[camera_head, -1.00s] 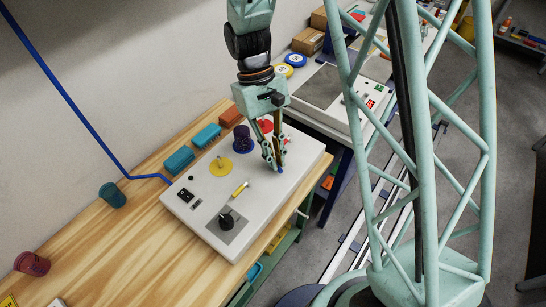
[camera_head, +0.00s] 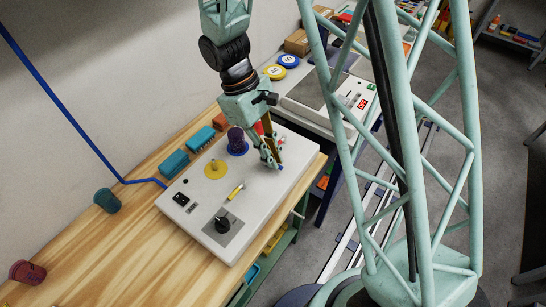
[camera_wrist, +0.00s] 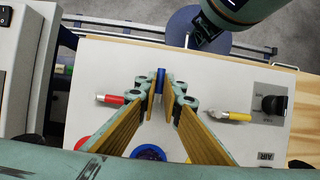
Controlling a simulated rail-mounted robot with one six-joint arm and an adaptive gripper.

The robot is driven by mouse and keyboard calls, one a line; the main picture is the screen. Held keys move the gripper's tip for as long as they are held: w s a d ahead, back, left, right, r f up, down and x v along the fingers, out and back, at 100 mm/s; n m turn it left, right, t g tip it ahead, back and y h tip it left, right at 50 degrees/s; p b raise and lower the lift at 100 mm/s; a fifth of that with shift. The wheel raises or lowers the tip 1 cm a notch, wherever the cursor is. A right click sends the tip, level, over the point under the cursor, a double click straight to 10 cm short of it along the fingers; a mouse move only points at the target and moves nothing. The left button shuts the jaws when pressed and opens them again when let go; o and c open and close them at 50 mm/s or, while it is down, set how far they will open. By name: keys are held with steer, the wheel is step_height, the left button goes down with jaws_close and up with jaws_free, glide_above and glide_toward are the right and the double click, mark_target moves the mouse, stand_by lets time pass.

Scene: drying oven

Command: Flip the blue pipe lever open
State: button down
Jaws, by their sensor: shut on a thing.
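The blue pipe lever (camera_wrist: 160,80) shows as a short blue bar between my fingertips in the wrist view. In the head view only a small blue bit (camera_head: 280,168) of it shows at the fingertips. My gripper (camera_head: 272,160) is shut on it over the right part of the white box (camera_head: 262,190). In the wrist view, my gripper (camera_wrist: 162,100) has a finger on each side of the lever. The fingers hide much of the lever and its pipe, so its exact angle cannot be told.
A yellow lever (camera_head: 236,190) and black knob (camera_head: 222,224) lie left of my gripper. A red lever (camera_wrist: 112,98) is on its other side. A purple spool-like part (camera_head: 236,142) and yellow disc (camera_head: 215,169) stand behind.

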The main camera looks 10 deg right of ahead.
steer(key=c, duration=2.8)
jaws_free()
steer(key=shift+v, duration=6)
steer(key=shift+r, duration=0.1)
